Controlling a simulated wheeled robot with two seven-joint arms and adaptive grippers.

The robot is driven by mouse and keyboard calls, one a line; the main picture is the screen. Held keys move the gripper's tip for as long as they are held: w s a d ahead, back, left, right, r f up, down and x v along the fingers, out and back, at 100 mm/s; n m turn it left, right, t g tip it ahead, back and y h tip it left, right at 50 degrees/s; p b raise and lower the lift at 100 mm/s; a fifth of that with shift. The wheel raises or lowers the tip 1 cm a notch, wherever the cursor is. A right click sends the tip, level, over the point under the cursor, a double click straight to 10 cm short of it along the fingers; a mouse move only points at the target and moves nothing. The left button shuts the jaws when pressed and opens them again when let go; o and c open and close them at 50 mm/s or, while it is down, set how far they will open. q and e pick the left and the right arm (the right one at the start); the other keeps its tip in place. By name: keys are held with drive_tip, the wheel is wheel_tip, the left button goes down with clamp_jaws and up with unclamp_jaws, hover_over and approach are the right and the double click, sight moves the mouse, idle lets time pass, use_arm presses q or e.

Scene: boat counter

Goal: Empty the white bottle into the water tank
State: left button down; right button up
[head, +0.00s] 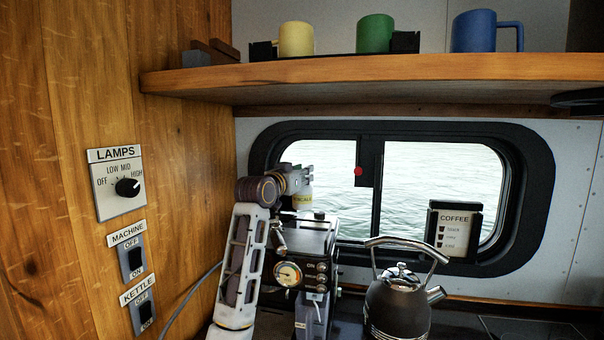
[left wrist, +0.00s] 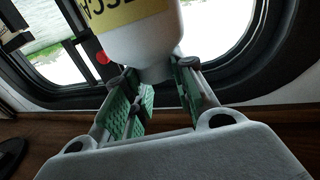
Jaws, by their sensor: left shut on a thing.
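The white bottle with a yellow label (head: 303,201) is at the back of the coffee machine (head: 318,240), partly hidden behind my left gripper (head: 297,180). In the left wrist view the bottle (left wrist: 145,45) shows large, its rounded white end between the green-padded fingers of my left gripper (left wrist: 158,96). The gripper is shut on the bottle. The bottle appears above the machine's top. The water tank cannot be made out clearly; the machine's rear is hidden by my arm. My right gripper is not in view.
A dark kettle (head: 397,305) stands right of the machine. A shelf (head: 400,75) with yellow (head: 296,38), green (head: 374,34) and blue (head: 473,31) mugs runs above. A coffee card holder (head: 453,232) is at the window. Lamp, machine and kettle switches (head: 131,265) are on the left wall.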

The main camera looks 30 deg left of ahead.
use_arm(q)
drive_tip(key=shift+a, duration=0.1)
drive_tip(key=shift+w+a+f+n, duration=0.15)
drive_tip(key=shift+a+f+n, duration=0.25)
drive_tip(key=shift+a+n, duration=0.45)
drive_tip(key=shift+a+n, duration=0.15)
drive_tip(key=shift+n, duration=0.1)
drive_tip(key=shift+w+a+n+g+p, duration=0.2)
drive_tip(key=shift+a+n+g+p, duration=0.1)
drive_tip(key=shift+a+n+p, duration=0.9)
idle(0.4)
drive_tip(key=shift+w+a+f+n+h+p, duration=0.15)
drive_tip(key=shift+a+n+p, duration=0.45)
drive_tip(key=shift+p, duration=0.35)
drive_tip(key=shift+w+a+f+n+h+p, duration=0.15)
drive_tip(key=shift+a+n+p, duration=0.45)
drive_tip(key=shift+p, duration=0.3)
idle(1.4)
drive_tip(key=shift+a+f+n+g+p, duration=0.35)
drive_tip(key=shift+n+p, duration=0.25)
drive_tip(key=shift+p, duration=0.25)
idle(1.1)
